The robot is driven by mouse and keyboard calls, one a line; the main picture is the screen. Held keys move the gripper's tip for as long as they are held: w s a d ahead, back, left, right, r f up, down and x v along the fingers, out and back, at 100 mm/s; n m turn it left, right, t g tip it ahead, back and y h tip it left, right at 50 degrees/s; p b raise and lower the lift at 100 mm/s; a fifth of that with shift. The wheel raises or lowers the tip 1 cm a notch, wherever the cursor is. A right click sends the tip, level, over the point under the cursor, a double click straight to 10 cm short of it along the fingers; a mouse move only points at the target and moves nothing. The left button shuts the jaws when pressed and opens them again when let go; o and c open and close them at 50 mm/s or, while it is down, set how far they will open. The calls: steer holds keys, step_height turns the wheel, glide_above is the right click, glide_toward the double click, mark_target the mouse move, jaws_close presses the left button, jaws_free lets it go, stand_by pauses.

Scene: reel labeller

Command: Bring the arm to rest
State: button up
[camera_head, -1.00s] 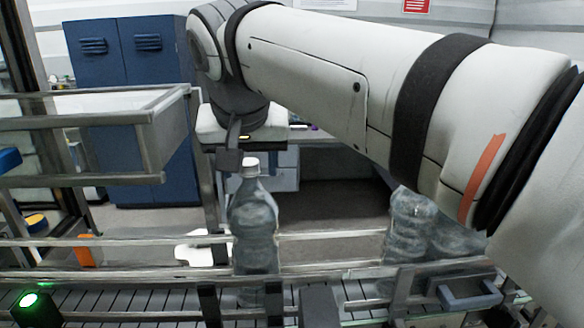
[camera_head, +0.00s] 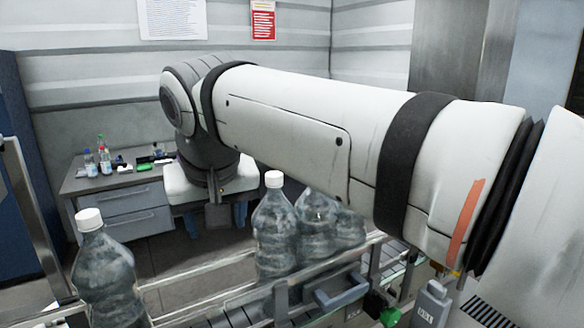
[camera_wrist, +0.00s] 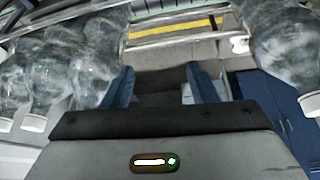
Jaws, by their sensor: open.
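My arm stretches across the head view from the right. Its gripper (camera_head: 215,214) points down behind the bottle line, with blue fingers partly hidden by the wrist. In the wrist view my gripper (camera_wrist: 161,86) has its two blue fingers spread, with nothing between them. A clear bottle with a white cap (camera_head: 105,275) stands upright at the left. Another white-capped bottle (camera_head: 275,238) stands right of the gripper, with more bottles (camera_head: 318,225) close behind it, partly hidden by my arm. In the wrist view, bottles flank the fingers at left (camera_wrist: 70,60) and right (camera_wrist: 282,45).
Metal guide rails (camera_head: 210,300) run along the bottle line. A grey drawer desk (camera_head: 125,205) with small bottles and items stands at the back left. A blue cabinet (camera_wrist: 262,108) shows in the wrist view. Open floor lies between desk and rails.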

steer(key=s+d+f+m+h, duration=0.1)
steer(key=d+f, duration=0.5)
steer(key=d, duration=0.3)
steer(key=d+f+m, duration=0.2)
steer(key=d+f, duration=0.4)
steer(key=d, duration=0.3)
steer(key=s+d+f+m+g, duration=0.1)
steer(key=s+d+f, duration=0.6)
steer(key=f, duration=0.3)
steer(key=shift+s+d+m+h, duration=0.15)
steer(key=shift+d+m+h, duration=0.2)
steer(key=shift+d, duration=0.45)
